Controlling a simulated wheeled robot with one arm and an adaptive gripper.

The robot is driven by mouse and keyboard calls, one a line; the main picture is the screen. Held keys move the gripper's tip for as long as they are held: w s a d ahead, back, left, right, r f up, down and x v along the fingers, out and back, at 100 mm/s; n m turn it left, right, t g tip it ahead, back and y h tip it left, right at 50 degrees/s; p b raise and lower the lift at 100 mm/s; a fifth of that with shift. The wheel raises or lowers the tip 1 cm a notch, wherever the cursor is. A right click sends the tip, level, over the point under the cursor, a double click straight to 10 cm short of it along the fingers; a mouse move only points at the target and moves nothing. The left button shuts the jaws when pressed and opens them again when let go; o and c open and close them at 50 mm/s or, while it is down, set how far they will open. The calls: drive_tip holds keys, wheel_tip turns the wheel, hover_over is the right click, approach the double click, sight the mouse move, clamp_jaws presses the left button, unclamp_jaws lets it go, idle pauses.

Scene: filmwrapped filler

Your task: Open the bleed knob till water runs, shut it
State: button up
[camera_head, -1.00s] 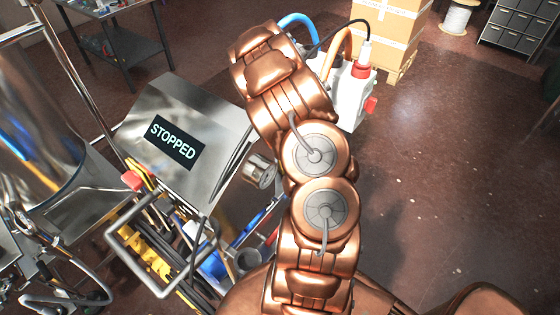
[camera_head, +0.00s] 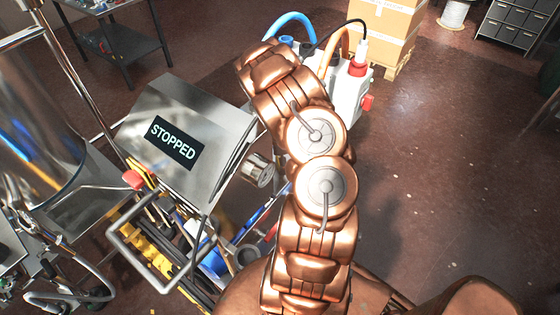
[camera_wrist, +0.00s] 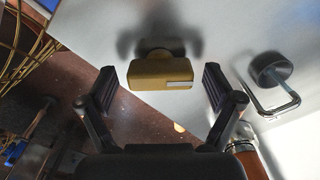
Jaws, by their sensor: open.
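A yellow-brown knob (camera_wrist: 157,72) with a small pale label sticks out from a light panel (camera_wrist: 212,28) in the wrist view. I take it for the bleed knob. My gripper (camera_wrist: 160,90) is open, with its two dark fingers set either side of the knob's lower part in the picture. I cannot tell whether the knob lies between the fingers or beyond their tips. No contact shows. In the head view my arm hides the gripper and the knob. No running water shows.
A dark round part (camera_wrist: 270,68) and a bent metal handle (camera_wrist: 283,103) stand right of the knob. The head view shows a steel cabinet (camera_head: 215,120) reading STOPPED, a white hose unit (camera_head: 348,95), and cartons (camera_head: 384,30) behind. Floor at right is clear.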

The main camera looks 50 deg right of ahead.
drive_tip(key=c, duration=1.1)
drive_tip(key=shift+c, duration=0.2)
drive_tip(key=shift+f+b, duration=0.1)
drive_tip(key=shift+b, duration=0.4)
drive_tip(key=n+b, duration=0.1)
drive_tip(key=b, duration=0.1)
drive_tip(key=n+b, duration=0.2)
drive_tip(key=shift+f, duration=0.3)
drive_tip(key=n+b, duration=0.4)
drive_tip(key=b, duration=0.1)
drive_tip(key=shift+r+n, duration=0.1)
drive_tip(key=shift+n, duration=0.2)
drive_tip(key=n+b, duration=0.4)
drive_tip(key=n, duration=0.1)
drive_tip(key=shift+r+n+b, duration=0.15)
drive_tip(key=shift+n+b, duration=0.4)
drive_tip(key=shift+n, duration=0.5)
drive_tip(key=shift+r+n+b, duration=0.1)
drive_tip(key=shift+n+b, duration=0.45)
drive_tip(key=shift+n, duration=0.5)
